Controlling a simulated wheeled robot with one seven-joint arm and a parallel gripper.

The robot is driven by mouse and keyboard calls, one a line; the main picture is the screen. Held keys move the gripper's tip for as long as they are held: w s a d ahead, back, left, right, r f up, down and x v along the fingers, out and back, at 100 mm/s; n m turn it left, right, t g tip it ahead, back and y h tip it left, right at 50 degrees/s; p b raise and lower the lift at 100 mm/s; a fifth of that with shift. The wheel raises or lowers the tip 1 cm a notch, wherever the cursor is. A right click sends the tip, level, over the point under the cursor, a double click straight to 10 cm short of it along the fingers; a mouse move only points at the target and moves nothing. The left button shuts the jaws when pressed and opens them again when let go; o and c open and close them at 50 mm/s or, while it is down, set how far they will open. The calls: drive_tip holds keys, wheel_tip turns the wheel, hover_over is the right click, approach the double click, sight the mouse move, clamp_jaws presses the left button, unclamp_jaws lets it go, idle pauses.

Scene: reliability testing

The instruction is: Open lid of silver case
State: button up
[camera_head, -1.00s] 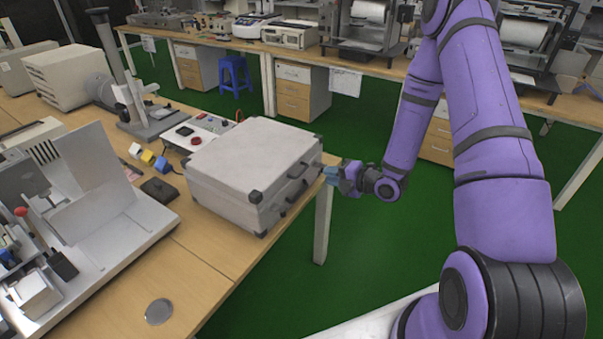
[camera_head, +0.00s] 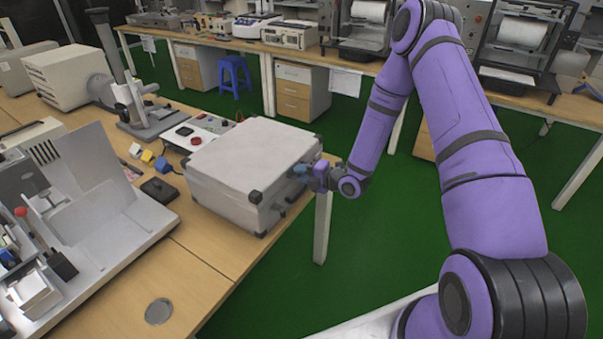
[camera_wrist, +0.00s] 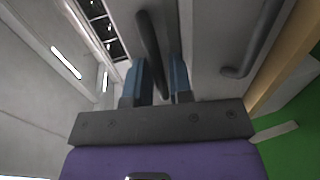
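The silver case (camera_head: 248,160) stands shut on the wooden table, its lid flat on top and its dark-fitted side facing right. My gripper (camera_head: 303,171) is at that side, just under the lid's edge. In the wrist view its two blue fingers (camera_wrist: 160,78) are apart, one on each side of a dark curved bar (camera_wrist: 150,45) on the case. A second dark bar (camera_wrist: 258,40) lies to the right. The fingertips partly hide the case side in the head view.
A control box with buttons (camera_head: 198,131) stands behind the case. A white fixture (camera_head: 95,190) and small coloured blocks (camera_head: 148,157) are to its left. A round metal disc (camera_head: 158,311) lies at the table's front. Open floor (camera_head: 375,240) lies right of the table.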

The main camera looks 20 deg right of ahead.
drive_tip(key=shift+w+a, duration=0.1)
drive_tip(key=shift+w, duration=0.05)
drive_tip(key=shift+c, duration=0.2)
clamp_jaws()
